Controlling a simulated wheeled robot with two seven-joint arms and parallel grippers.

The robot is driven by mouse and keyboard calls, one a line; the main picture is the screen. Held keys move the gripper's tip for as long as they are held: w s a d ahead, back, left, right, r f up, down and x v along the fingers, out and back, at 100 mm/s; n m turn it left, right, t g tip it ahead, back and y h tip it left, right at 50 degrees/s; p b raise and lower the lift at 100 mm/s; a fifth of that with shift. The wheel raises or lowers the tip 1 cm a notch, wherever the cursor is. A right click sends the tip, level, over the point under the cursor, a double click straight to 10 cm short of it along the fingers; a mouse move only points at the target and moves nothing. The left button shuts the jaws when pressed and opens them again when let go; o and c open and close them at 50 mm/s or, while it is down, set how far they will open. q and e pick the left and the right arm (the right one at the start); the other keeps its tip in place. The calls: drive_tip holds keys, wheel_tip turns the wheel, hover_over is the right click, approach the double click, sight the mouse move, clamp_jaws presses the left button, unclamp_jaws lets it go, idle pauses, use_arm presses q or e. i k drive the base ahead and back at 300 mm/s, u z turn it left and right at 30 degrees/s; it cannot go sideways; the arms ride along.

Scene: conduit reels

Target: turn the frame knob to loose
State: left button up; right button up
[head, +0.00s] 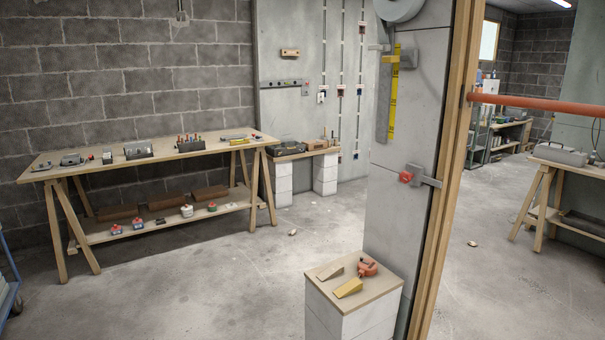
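A small red knob (405,177) sits at the left end of a grey metal clamp bracket (427,180). The bracket is at the edge of the pale wall, against the wooden door frame (448,160). The knob's setting is too small to read. Neither of my grippers shows in the head view, and nothing touches the knob.
Below the knob, a block stand (348,322) bears two wedges, one yellow (348,288), and a red tool (367,266). An orange-red bar (540,103) crosses the doorway. A trestle workbench (100,171) stands at the left. The floor between is mostly clear.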

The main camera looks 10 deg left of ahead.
sight(406, 176)
drive_tip(key=u, duration=0.9)
drive_tip(key=i, duration=3.9)
drive_tip(key=z, duration=3.1)
